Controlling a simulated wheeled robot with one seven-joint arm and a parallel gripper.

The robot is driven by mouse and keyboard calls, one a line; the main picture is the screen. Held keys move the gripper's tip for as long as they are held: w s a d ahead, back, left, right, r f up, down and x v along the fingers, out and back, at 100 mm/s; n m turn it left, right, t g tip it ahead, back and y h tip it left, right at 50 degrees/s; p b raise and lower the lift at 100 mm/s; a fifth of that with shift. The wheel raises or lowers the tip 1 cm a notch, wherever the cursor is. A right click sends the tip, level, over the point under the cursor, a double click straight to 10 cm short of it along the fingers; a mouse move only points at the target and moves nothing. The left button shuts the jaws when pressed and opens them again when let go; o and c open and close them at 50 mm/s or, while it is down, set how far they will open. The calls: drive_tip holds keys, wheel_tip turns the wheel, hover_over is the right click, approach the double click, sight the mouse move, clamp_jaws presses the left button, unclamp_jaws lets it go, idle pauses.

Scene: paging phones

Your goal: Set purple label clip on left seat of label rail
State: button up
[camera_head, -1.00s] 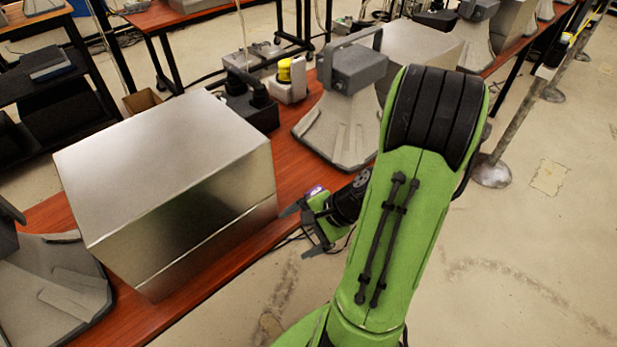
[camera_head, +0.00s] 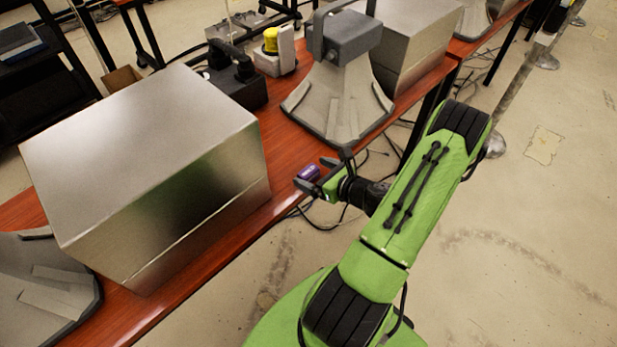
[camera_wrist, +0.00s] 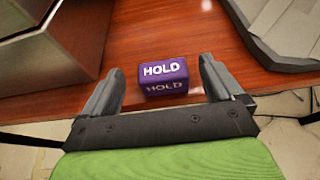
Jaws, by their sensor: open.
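The purple label clip (camera_head: 308,172) rests on the red-brown table near its front edge. In the wrist view the clip (camera_wrist: 164,78) is a small purple block with "HOLD" in white on two faces. My gripper (camera_head: 315,171) is open at the table edge. In the wrist view its fingers (camera_wrist: 159,82) stand on either side of the clip, with a visible gap on each side. I cannot make out the label rail or its left seat in these frames.
A large metal box (camera_head: 150,165) stands left of the clip on the table (camera_head: 285,140). A yellow-topped device (camera_head: 272,50) is farther back. Cables hang below the front edge.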

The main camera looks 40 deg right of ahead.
sight(304, 170)
drive_tip(key=x, duration=0.2)
drive_tip(key=b+x, duration=0.1)
drive_tip(key=x, duration=0.1)
drive_tip(key=shift+w+f, duration=0.1)
drive_tip(key=shift+f, duration=0.4)
drive_tip(key=shift+w, duration=0.4)
drive_tip(key=c, duration=1.1)
